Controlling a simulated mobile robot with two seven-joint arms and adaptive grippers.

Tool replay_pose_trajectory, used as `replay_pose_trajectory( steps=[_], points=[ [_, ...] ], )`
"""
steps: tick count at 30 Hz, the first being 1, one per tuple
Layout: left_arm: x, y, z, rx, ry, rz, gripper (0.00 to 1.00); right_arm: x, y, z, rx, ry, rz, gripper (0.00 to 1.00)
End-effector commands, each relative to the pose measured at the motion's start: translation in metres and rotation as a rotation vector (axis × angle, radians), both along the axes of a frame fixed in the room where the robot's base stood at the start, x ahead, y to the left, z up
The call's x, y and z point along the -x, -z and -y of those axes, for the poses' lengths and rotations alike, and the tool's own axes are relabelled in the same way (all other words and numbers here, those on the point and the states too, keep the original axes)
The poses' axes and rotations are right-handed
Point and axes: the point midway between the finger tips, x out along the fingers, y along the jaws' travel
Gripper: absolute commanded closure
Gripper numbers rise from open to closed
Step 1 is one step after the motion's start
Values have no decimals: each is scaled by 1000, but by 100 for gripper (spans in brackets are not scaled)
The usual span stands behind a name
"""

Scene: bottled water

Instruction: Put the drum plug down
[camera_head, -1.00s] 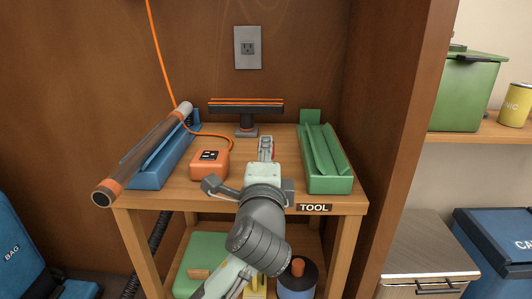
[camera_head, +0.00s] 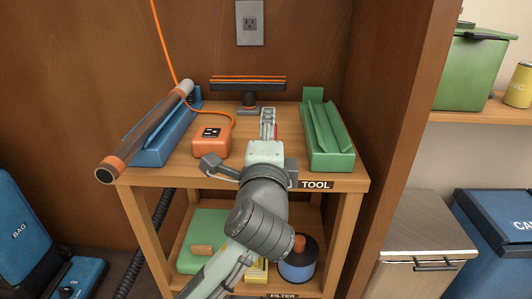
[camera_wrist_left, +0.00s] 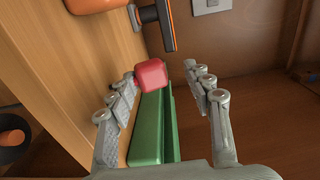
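A small red block with rounded edges, which I take to be the drum plug, shows in the left wrist view (camera_wrist_left: 151,74), between the fingertips. It sits close to the left finger, with a clear gap to the right finger. My left gripper (camera_wrist_left: 163,80) is open around it, not closed on it. In the head view my left gripper (camera_head: 268,113) reaches over the middle of the tool shelf (camera_head: 295,140), and a little red shows at its fingers. Whether the block touches the shelf is unclear. My right gripper is not in view.
A green rack (camera_head: 328,145) stands right of the gripper. An orange outlet box (camera_head: 210,141) and a blue rack (camera_head: 165,145) holding a tube (camera_head: 145,130) stand left. A black-and-orange squeegee-like head (camera_head: 247,84) stands behind. Bare shelf lies between these.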

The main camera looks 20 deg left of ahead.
Motion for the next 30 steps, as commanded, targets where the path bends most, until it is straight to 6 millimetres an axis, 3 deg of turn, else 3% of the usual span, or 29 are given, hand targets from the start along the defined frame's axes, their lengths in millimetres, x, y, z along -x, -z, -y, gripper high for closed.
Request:
replay_pose_trajectory(
  steps=[8,18,24,30],
  points=[
    [69,-1,19,7,1,-2,49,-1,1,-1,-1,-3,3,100],
    [90,-4,24,0,-4,-2,49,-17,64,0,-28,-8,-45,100],
    [94,-3,26,1,-2,1,49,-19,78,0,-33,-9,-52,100],
    [94,-2,26,2,-2,1,49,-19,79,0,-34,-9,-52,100]
  ],
)
